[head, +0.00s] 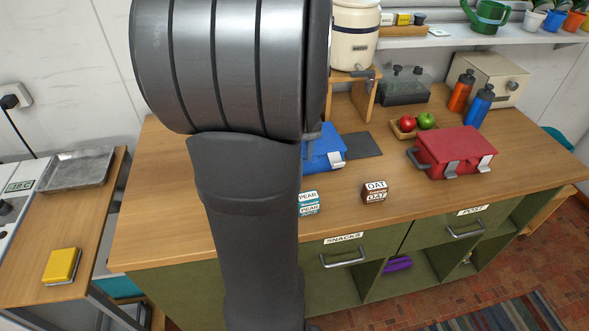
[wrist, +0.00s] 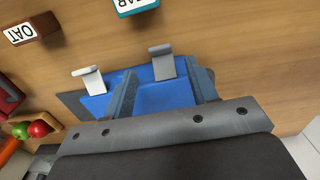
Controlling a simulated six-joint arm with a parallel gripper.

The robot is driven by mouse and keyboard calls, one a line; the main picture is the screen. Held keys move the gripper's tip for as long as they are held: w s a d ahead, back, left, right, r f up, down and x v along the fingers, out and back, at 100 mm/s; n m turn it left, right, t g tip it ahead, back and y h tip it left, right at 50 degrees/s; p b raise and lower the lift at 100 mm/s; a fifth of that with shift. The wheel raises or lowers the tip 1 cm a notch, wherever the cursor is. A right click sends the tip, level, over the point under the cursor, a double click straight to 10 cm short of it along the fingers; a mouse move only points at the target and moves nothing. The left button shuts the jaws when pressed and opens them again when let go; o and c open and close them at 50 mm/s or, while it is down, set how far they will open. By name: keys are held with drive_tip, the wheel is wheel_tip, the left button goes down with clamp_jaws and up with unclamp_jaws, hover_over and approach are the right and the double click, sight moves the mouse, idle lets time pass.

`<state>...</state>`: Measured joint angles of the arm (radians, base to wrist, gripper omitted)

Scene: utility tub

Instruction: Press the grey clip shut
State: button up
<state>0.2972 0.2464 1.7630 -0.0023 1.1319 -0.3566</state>
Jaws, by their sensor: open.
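A blue box (wrist: 165,97) lies under my gripper on the counter; in the head view the box (head: 328,146) is partly hidden by my arm. The grey clip (wrist: 163,65) is on its front edge in the wrist view and stands out from the box. A paler, whitish clip (wrist: 90,79) sticks out beside it; it also shows in the head view (head: 338,160). My gripper (wrist: 160,80) is open, its fingers on either side of the grey clip, with nothing held. I cannot tell whether the fingers touch the box. The head view hides the grey clip.
An OAT box (head: 375,192) and a PEAR box (head: 309,203) stand near the counter's front edge. A red box (head: 455,151) with clips is to the right. A tray with fruit (head: 404,133) and bottles (head: 461,90) are behind. The counter's left part is clear.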

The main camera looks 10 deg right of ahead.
wheel_tip(320, 180, down, 6)
idle(0.4)
drive_tip(key=c, duration=1)
drive_tip(key=shift+f+t, duration=0.1)
drive_tip(key=shift+t, duration=0.3)
drive_tip(key=t, duration=0.1)
drive_tip(key=f+t, duration=0.1)
drive_tip(key=shift+w+t, duration=0.1)
drive_tip(key=shift+t, duration=0.3)
drive_tip(key=shift+w+f+t, duration=0.15)
drive_tip(key=shift+t, duration=0.75)
drive_tip(key=shift+w+t, duration=0.1)
drive_tip(key=shift+t, duration=0.3)
